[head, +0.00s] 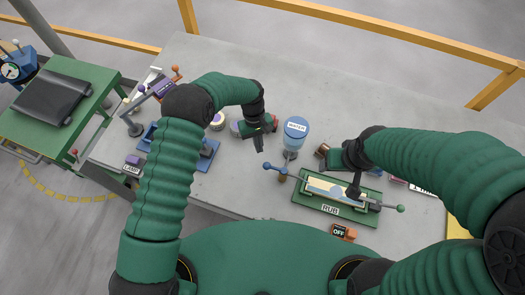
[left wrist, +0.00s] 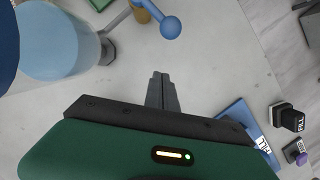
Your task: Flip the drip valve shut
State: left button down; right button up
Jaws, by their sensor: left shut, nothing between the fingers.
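The drip valve shows as a blue ball-ended lever (head: 268,167) with a brass body (head: 283,176), below the blue water bottle (head: 295,130) in the head view. The lever sticks out to the left of the brass body. In the left wrist view the blue ball (left wrist: 171,27) is ahead of my fingers, with the bottle (left wrist: 60,45) to the left. My left gripper (head: 260,147) is shut and empty, left of the bottle and apart from the lever. It also shows in the left wrist view (left wrist: 160,76). My right gripper (head: 353,192) is over the green tray; its finger opening is unclear.
The green tray (head: 328,209) marked RUB holds a pale slab and has a green-ended handle at right. An orange OFF block (head: 339,231) lies in front. A blue stand (head: 205,163) and small labelled blocks lie left.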

aim_at(275, 168)
pick_arm(q)
jog(key=s, duration=0.1)
jog(key=s+d+p, duration=0.1)
jog(key=s+p, duration=0.1)
jog(key=s, duration=0.1)
jog(key=shift+d+r, duration=0.25)
jog(key=shift+d, duration=0.15)
jog(key=shift+w+a, duration=0.15)
jog(key=shift+a, duration=0.05)
jog(key=shift+s+n, duration=0.25)
jog(key=shift+n, duration=0.05)
